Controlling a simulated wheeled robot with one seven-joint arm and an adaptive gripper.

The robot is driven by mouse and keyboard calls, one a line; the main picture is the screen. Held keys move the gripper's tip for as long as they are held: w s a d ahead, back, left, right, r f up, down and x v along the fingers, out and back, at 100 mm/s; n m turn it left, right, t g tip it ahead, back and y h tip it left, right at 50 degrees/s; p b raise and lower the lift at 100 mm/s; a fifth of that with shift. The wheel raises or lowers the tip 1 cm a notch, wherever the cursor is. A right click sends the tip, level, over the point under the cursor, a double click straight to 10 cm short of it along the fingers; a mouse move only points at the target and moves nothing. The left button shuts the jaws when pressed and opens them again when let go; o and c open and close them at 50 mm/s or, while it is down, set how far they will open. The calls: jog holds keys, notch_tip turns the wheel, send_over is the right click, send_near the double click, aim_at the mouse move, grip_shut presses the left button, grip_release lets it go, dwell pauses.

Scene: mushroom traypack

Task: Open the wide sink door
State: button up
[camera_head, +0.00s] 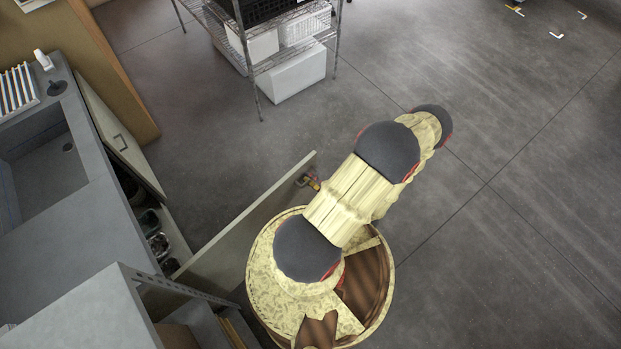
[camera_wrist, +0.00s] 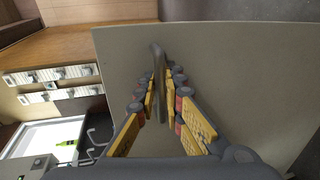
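The wide sink door (camera_head: 245,235) is a flat grey-beige panel. In the head view it stands swung well out from the sink cabinet, its free edge toward the middle of the floor. Its face fills much of the wrist view (camera_wrist: 225,60). The curved grey door handle (camera_wrist: 157,58) lies between the fingers of my gripper (camera_wrist: 160,88), which look closed in on it from both sides.
The sink counter (camera_head: 85,210) is at left, with dark items inside the open cabinet. A second, narrower door (camera_head: 118,140) stands partly open. A wire rack (camera_head: 257,95) with white bins stands at the back. Floor to the right is clear.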

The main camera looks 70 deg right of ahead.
dwell(0.3)
jog(key=v, duration=1.2)
dwell(0.3)
dwell(0.4)
